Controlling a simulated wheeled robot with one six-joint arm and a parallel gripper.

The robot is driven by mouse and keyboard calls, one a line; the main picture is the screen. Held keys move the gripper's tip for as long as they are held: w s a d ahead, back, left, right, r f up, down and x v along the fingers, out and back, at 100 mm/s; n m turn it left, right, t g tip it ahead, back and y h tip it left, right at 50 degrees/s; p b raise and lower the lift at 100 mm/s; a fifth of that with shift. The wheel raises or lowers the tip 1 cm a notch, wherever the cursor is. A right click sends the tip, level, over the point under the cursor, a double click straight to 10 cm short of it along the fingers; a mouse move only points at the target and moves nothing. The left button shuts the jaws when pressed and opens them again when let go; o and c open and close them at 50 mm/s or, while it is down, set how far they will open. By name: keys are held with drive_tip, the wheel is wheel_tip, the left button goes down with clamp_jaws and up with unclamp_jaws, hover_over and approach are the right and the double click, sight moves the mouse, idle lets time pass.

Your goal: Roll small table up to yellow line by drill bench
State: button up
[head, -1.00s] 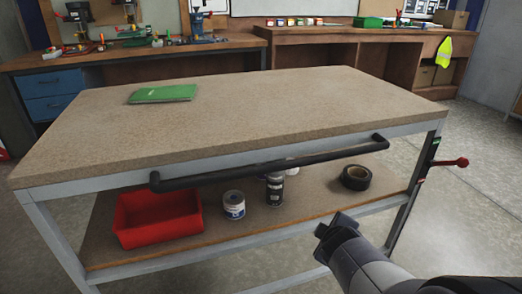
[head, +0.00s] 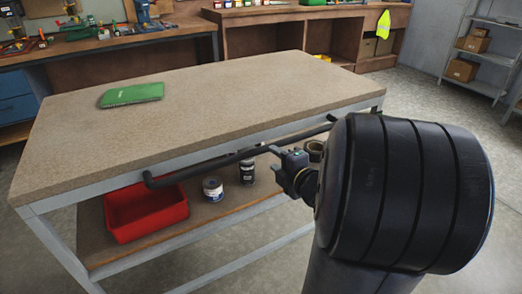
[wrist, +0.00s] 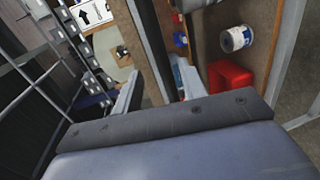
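The small table (head: 215,95) has a tan top, a grey frame and a lower shelf. A black handle bar (head: 205,167) runs along its near side. My gripper (head: 278,152) is at the right half of this bar. In the wrist view my gripper (wrist: 155,88) has its two fingers apart, with a dark strip, seemingly the bar or table edge, between them; I cannot tell if they touch it. The drill bench (head: 90,52), with blue drawers and drill presses, stands behind at the left. No yellow line shows in these views.
A green book (head: 131,95) lies on the tabletop. A red bin (head: 147,207) and cans (head: 213,189) stand on the lower shelf; the bin also shows in the wrist view (wrist: 231,82). Another bench (head: 290,35) and metal shelves (head: 490,60) stand behind. Floor at right is clear.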

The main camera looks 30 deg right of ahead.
sight(264, 151)
drive_tip(key=w, duration=0.2)
drive_tip(key=w+f, duration=0.1)
drive_tip(key=w, duration=0.4)
drive_tip(key=shift+w+a+f+b, duration=0.1)
drive_tip(key=shift+w+f+b, duration=0.2)
drive_tip(key=shift+w, duration=0.1)
clamp_jaws()
